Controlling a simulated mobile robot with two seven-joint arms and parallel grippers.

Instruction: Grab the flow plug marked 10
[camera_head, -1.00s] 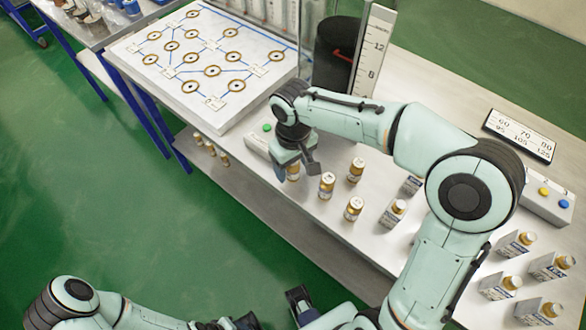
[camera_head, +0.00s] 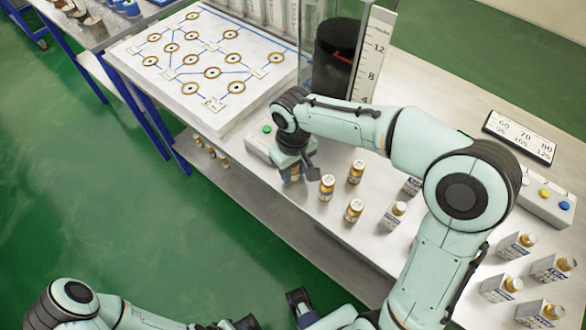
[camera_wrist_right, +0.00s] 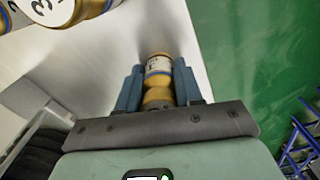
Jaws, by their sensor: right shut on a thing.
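Several small brass-coloured plugs with white numbered tops stand on the bench. One plug (camera_wrist_right: 158,72) with a white label and blue band is between the two blue-grey fingers of my right gripper (camera_wrist_right: 158,85), which is shut on it. Its number is too small to read surely. In the head view this gripper (camera_head: 296,172) points down at the bench and largely hides the plug. Three other plugs stand free to its right: one upper (camera_head: 356,171), one nearer (camera_head: 327,188) and one lowest (camera_head: 354,210). My left arm lies at the lower left; its jaw state is unclear.
A white board with brass rings (camera_head: 262,92) stands at the left on the bench. A black cylinder (camera_head: 334,62) and an upright scale (camera_head: 373,55) stand behind my right arm. Several labelled boxes (camera_head: 548,268) stand at the right. A button box (camera_head: 257,147) is left of the gripper.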

